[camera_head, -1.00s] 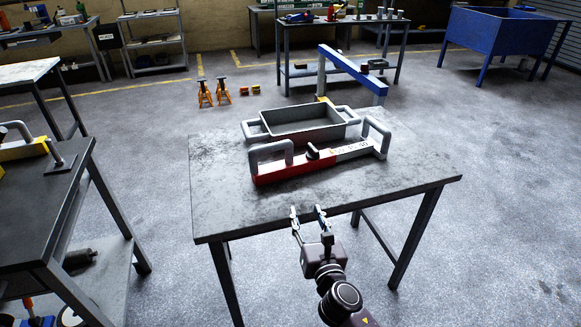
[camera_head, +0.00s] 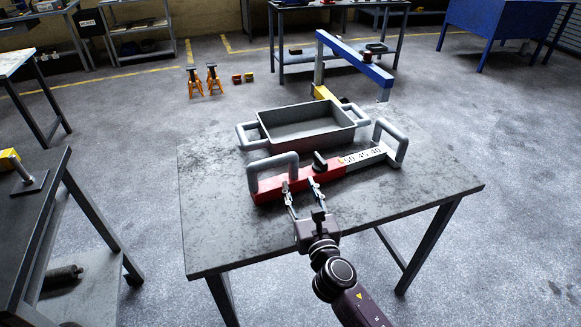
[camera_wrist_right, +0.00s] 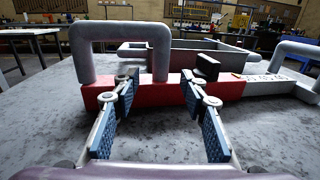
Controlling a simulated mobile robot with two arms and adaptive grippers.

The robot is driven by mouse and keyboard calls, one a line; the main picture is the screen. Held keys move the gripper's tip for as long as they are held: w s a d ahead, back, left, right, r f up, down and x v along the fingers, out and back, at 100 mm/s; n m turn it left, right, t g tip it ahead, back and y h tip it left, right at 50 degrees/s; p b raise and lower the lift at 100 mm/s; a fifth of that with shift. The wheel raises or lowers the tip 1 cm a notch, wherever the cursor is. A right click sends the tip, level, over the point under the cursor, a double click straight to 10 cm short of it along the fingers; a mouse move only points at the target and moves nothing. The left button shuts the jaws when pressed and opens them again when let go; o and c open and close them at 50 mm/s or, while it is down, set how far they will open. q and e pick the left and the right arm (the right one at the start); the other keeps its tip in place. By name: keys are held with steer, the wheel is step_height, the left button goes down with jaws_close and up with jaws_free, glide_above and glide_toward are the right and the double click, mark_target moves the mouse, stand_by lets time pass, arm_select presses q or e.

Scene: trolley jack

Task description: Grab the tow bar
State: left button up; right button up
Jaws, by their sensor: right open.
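The tow bar (camera_head: 327,177) lies across the table (camera_head: 235,232). Its left part is red, its right part is pale with numbers, and a grey loop handle stands at each end; a dark knob sits near the middle. In the right wrist view, the red part of the tow bar (camera_wrist_right: 162,93) crosses just ahead of my right gripper (camera_wrist_right: 160,88). My right gripper (camera_head: 301,184) is open, its fingers pointing at the red part between the left handle and the knob. Nothing is between the fingers, and contact cannot be told. My left gripper is not in view.
A grey tray (camera_head: 305,130) with side handles stands right behind the tow bar. A blue engine hoist (camera_head: 353,62) stands on the floor behind the table. Orange jack stands (camera_head: 204,81) are further left. The front left of the table is clear.

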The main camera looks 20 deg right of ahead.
mark_target(295, 171)
steer(key=shift+w, duration=0.45)
steer(key=shift+w+r, duration=0.15)
steer(key=shift+w, duration=0.15)
steer(key=shift+w+d+r, duration=0.1)
steer(key=shift+w+r, duration=0.15)
steer(key=shift+w, duration=0.35)
steer(key=shift+w+d+r, duration=0.1)
steer(key=shift+w+r, duration=0.1)
steer(key=shift+w, duration=0.4)
steer(key=w, duration=0.2)
steer(key=shift+w+d+b, duration=0.1)
steer(key=shift+w+b, duration=0.2)
steer(key=shift+w, duration=0.4)
steer(key=c, duration=0.7)
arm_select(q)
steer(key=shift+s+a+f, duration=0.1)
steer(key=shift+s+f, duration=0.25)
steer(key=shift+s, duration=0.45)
arm_select(e)
jaws_close()
